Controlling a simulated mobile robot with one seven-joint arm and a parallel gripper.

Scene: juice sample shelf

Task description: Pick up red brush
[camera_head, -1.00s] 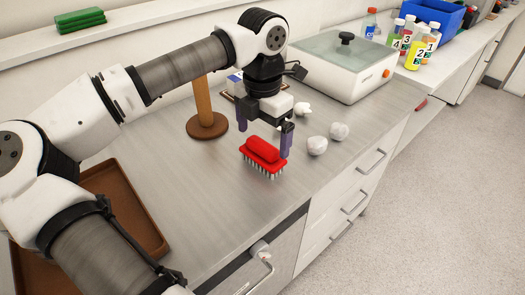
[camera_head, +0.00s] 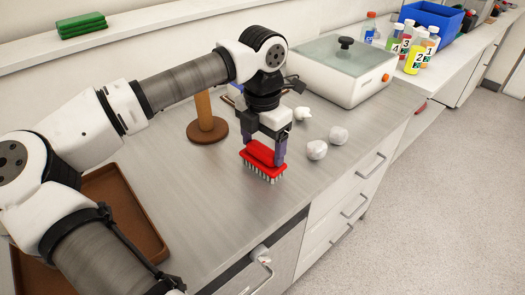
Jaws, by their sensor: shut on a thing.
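The red brush (camera_head: 259,155) has a red back and pale bristles pointing down. It is at the steel counter (camera_head: 215,200), near the front edge. My gripper (camera_head: 264,152) is above it with its purple fingers on either side of the red back, shut on it. The fingers hide part of the brush's top. I cannot tell whether the bristles still touch the counter.
A brown wooden post on a round base (camera_head: 207,130) stands behind and left of the gripper. Crumpled white balls (camera_head: 317,150) lie to the right. A white lidded appliance (camera_head: 345,75) is at the back right. A brown tray (camera_head: 125,210) lies at left. Numbered bottles (camera_head: 415,60) stand far right.

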